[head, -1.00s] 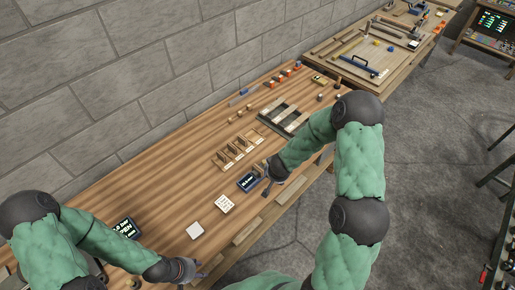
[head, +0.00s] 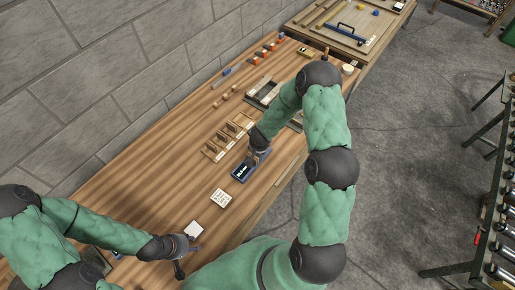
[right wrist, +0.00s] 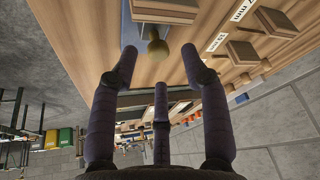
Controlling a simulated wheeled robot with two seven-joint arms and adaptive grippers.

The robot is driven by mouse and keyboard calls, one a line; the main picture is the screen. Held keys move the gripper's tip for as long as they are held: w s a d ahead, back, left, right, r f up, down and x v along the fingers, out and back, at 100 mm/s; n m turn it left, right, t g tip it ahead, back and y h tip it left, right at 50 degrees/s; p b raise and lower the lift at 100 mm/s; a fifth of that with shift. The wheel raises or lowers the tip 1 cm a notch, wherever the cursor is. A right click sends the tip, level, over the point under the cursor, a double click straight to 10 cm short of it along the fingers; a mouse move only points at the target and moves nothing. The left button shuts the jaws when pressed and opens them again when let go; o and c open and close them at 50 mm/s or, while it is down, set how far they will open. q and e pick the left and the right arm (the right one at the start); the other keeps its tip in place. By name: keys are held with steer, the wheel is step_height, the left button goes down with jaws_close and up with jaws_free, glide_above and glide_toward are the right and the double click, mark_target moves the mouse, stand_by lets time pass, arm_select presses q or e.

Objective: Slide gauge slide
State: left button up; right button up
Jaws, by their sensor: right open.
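The gauge, a dark blue box with a lit display (head: 242,172), lies near the front edge of the wooden bench. My right gripper (head: 258,153) is over its far right end in the head view. In the right wrist view, the spread fingers of my right gripper (right wrist: 158,66) are open around a small brass-coloured knob (right wrist: 158,48), with no clear contact. A wooden block (right wrist: 165,10) shows above the knob; whether it is the slide I cannot tell. My left gripper (head: 184,254) is open and empty near the bench's front edge, beside a white square card (head: 194,230).
Small wooden stands with labels (head: 213,152) are in a row behind the gauge. A printed card (head: 221,198) lies in front of it. A dark tray (head: 262,92) and several orange-and-dark pieces (head: 266,50) are farther back. The left middle of the bench (head: 150,170) is clear.

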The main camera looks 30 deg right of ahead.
arm_select(q)
steer(key=shift+s+f, duration=0.1)
arm_select(e)
steer(key=shift+x, duration=0.95)
steer(key=shift+w+f, duration=0.15)
steer(key=shift+f, duration=0.15)
jaws_close()
